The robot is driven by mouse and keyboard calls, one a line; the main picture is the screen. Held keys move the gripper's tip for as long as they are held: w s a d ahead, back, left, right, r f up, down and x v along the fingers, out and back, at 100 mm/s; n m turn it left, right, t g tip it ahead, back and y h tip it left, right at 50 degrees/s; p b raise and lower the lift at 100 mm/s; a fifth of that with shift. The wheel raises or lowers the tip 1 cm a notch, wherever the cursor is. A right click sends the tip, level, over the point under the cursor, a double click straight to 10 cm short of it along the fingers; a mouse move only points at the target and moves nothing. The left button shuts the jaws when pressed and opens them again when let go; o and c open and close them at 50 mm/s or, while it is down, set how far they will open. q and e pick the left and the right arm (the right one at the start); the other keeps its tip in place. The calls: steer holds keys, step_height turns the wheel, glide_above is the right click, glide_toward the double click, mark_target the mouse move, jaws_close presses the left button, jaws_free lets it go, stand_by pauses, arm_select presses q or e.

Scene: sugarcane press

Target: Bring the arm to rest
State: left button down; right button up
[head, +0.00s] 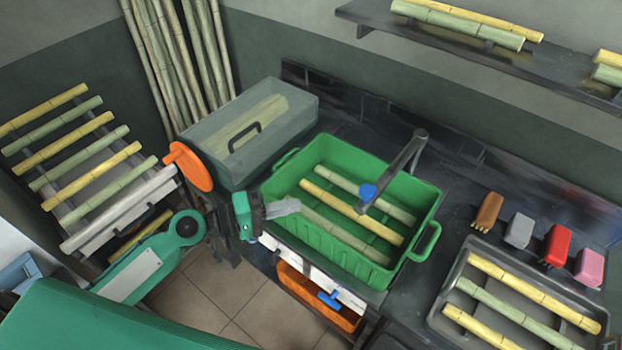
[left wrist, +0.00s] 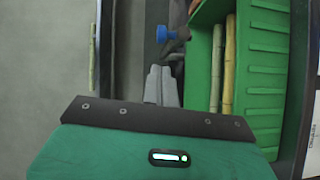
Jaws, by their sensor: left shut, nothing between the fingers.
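My left arm comes in from the left in the head view. Its gripper (head: 291,207) is shut and empty, at the left front edge of the green basin (head: 427,205). In the left wrist view the shut fingers (left wrist: 160,82) point away from the camera, with the green basin (left wrist: 203,60) to their right. I cannot tell whether the fingers touch the basin rim. Several cane pieces lie in the basin, among them a yellow one (head: 350,211). My right gripper is not in view.
A grey press box with an orange wheel (head: 188,166) stands left of the basin. A dark faucet with a blue knob (head: 367,192) reaches over the basin. A grey tray of canes (head: 447,312) and several brushes are at the right. An orange drawer (head: 300,291) is below.

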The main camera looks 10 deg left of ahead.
arm_select(q)
steer(key=s+d+f+m+g+y, duration=0.3)
steer(key=s+f+m+y, duration=0.1)
steer(key=s+f+m, duration=0.4)
steer(key=s+a+f+g+y, duration=0.3)
steer(key=s+a+f+y, duration=0.4)
steer(key=s+a+y, duration=0.35)
step_height(320, 180, down, 32)
steer(key=g, duration=0.1)
steer(key=s+a+f, duration=0.1)
steer(key=s+f, duration=0.8)
steer(key=s+a+f+g, duration=0.1)
steer(key=s+a+f, duration=0.1)
steer(key=s+f, duration=0.7)
steer(key=shift+s+a+f, duration=0.15)
steer(key=shift+s+a, duration=0.1)
steer(key=shift+s, duration=0.5)
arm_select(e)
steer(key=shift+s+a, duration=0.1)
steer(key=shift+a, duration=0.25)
